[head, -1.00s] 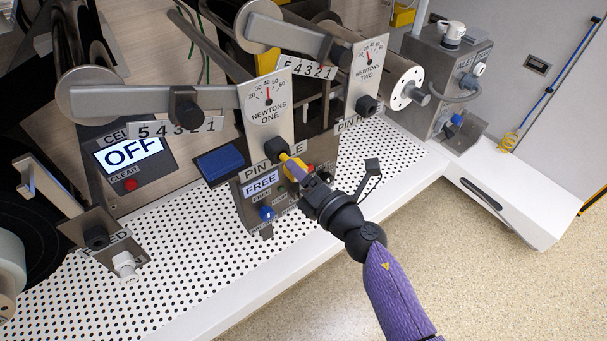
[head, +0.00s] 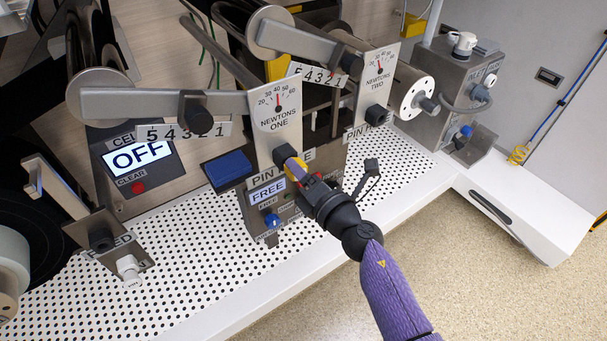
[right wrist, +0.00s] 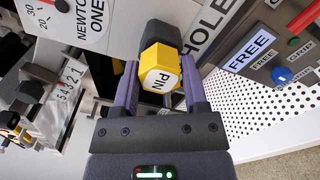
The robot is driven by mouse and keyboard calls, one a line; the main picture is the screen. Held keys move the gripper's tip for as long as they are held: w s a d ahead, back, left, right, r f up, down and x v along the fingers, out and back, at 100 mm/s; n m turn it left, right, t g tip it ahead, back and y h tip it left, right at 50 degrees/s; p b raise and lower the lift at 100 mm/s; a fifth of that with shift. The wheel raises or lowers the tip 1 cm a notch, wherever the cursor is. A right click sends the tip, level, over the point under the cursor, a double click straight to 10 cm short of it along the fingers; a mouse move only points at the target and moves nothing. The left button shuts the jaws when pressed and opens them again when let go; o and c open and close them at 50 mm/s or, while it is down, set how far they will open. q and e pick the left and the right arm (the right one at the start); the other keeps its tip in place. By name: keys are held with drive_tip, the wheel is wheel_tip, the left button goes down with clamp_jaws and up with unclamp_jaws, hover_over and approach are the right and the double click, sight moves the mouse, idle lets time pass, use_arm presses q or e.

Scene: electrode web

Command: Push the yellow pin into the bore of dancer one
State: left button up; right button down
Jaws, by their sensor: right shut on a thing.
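The yellow pin (right wrist: 160,78), with a hexagonal head marked PIN, is between the purple fingers of my right gripper (head: 293,168), which is shut on it. The pin also shows partly in the head view (head: 297,172), behind a finger. Its far end is at the black boss (head: 283,153) below the NEWTONS ONE dial plate (head: 276,108). The boss also shows in the right wrist view (right wrist: 163,36), directly behind the pin head. The head hides the bore mouth, so I cannot tell how deep the pin sits. My left gripper is not in view.
Below the boss is a panel labelled FREE (head: 267,191) with a blue knob (head: 272,221). A blue block (head: 228,168) is left of it. The NEWTONS TWO plate (head: 377,75) stands to the right. The perforated white bench (head: 200,285) is clear in front.

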drive_tip(key=shift+w+a, duration=0.1)
drive_tip(key=shift+c, duration=0.2)
unclamp_jaws()
drive_tip(key=p+v, duration=0.2)
drive_tip(key=v, duration=0.8)
drive_tip(key=shift+p, duration=0.3)
drive_tip(key=shift+w, duration=0.1)
